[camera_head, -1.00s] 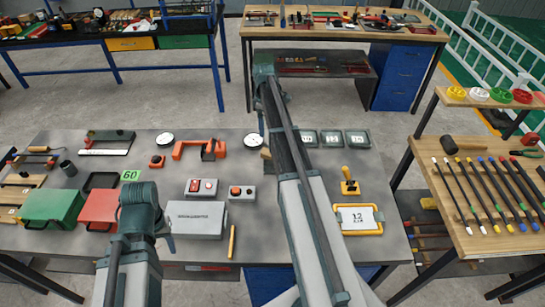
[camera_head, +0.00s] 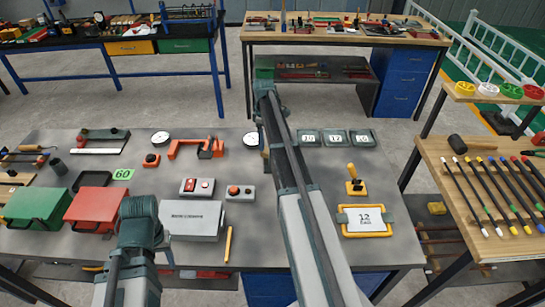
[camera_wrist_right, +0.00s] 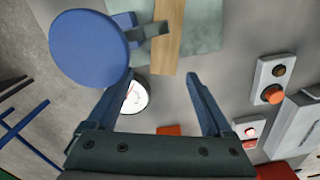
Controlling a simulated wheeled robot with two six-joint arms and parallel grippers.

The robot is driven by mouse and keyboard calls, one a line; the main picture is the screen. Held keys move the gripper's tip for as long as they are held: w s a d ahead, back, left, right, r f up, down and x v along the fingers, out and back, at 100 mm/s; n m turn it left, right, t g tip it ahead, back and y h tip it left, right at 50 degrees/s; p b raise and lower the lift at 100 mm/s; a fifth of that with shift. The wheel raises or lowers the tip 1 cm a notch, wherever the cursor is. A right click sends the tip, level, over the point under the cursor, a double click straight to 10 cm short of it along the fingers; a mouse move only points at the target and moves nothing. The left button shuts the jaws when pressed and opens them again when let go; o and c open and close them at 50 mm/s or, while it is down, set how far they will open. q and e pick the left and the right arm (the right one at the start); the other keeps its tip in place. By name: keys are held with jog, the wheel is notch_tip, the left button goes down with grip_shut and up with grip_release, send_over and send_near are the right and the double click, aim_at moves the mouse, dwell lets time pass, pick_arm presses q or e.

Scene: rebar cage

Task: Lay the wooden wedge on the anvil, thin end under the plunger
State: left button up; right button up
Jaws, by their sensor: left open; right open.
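A pale wooden strip (camera_wrist_right: 168,38), which looks like the wedge, lies over a grey-green plate (camera_wrist_right: 203,28) in the right wrist view. A grey bracket with a large blue disc (camera_wrist_right: 88,48) stands beside it; whether these are the plunger gauge and anvil I cannot tell. My right gripper (camera_wrist_right: 161,77) is open and empty, its fingertips pointing toward the strip's near end and apart from it. In the head view a bit of wood (camera_head: 266,166) shows beside my right arm, which hides most of that spot. My left gripper (camera_head: 143,222) is open over the table's near left part.
A white dial (camera_wrist_right: 135,94) lies near the right fingers. Button boxes (camera_head: 240,193), an orange tool (camera_head: 195,149), a grey box (camera_head: 192,222), a yellow-framed panel (camera_head: 365,220) and a yellow-handled stand (camera_head: 355,185) occupy the table. Some bare table shows between them.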

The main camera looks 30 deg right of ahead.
jog(key=f+b, duration=0.2)
jog(key=f, duration=0.1)
jog(key=f+b, duration=0.1)
jog(key=shift+a+f+b, duration=0.3)
jog(key=shift+b, duration=0.1)
jog(key=shift+r, duration=0.1)
grip_shut()
jog(key=shift+r+p, duration=0.25)
jog(key=shift+p, duration=0.1)
